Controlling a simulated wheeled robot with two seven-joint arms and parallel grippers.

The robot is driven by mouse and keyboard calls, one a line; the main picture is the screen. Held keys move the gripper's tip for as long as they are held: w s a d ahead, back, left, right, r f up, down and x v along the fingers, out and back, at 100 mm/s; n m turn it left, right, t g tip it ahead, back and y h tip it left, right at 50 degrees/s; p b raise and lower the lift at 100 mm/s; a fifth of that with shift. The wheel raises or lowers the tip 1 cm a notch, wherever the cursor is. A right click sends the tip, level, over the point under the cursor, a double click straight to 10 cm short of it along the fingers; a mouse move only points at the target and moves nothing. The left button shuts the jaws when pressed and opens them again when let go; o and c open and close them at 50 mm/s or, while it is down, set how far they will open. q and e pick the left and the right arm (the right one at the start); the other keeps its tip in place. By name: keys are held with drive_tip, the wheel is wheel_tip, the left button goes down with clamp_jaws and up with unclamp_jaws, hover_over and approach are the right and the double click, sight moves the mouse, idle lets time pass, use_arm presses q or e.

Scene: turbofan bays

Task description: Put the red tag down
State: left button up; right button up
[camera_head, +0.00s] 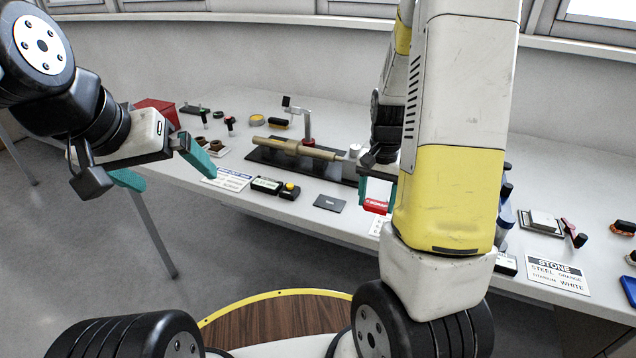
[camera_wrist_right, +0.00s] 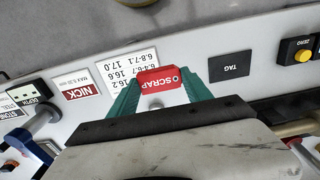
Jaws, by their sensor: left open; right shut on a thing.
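The red tag (camera_head: 375,206), lettered SCRAP, is held between the teal fingers of my right gripper (camera_head: 377,191), near the front edge of the table. In the right wrist view the red tag (camera_wrist_right: 158,78) spans the gap between both fingertips of my right gripper (camera_wrist_right: 160,90). A dark grey plate (camera_head: 330,203) lies on the table left of the tag; in the right wrist view this plate (camera_wrist_right: 230,66) reads TAG. My left gripper (camera_head: 163,167) is open and empty at the table's left front edge. The exact height of the tag above the table is unclear.
A printed number card (camera_wrist_right: 128,68) lies beside the tag. A shaft (camera_head: 295,149) rests on a dark stand behind. A small box with a yellow button (camera_head: 289,191) stands left of the plate. The STONE card (camera_head: 558,274) lies at right. My right arm hides part of the table.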

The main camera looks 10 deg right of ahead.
hover_over(329, 203)
drive_tip(key=shift+d+f, duration=0.25)
drive_tip(key=shift+f, duration=0.4)
drive_tip(key=shift+w+a+f, duration=0.1)
drive_tip(key=shift+a+f, duration=0.05)
drive_tip(key=shift+f, duration=1.65)
drive_tip(key=o, duration=1.3)
drive_tip(key=shift+f, duration=0.1)
drive_tip(key=shift+o, duration=0.2)
